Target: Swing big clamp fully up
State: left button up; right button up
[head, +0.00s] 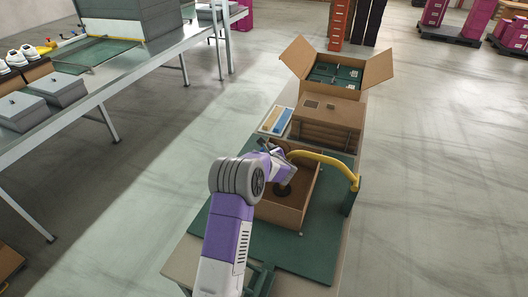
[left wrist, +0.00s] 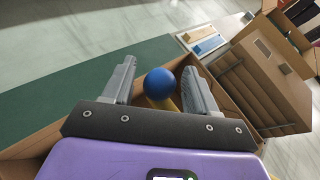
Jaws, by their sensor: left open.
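The big clamp (head: 325,159) is a yellow curved arm that runs from a green post (head: 350,197) at the right to above an open cardboard box (head: 305,207). A dark round foot (head: 283,188) shows inside the box. In the left wrist view, the clamp's blue ball knob (left wrist: 160,82) lies between the fingers of my left gripper (left wrist: 160,75), which is open. Gaps seem to show on both sides of the knob. In the head view my left gripper (head: 276,157) is over the box's far left part, and the knob is hidden there.
The box sits on a green board (head: 255,245). Behind stand a brown carton (head: 328,115) and an open carton (head: 372,72) of green boxes. Blue and yellow strips (head: 275,119) lie on a pale tray. A long table (head: 98,92) with shoes and grey boxes runs at left.

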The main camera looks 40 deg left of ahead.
pick_arm(q)
jog(key=shift+c, duration=0.3)
grip_shut()
jog(key=shift+r, duration=0.1)
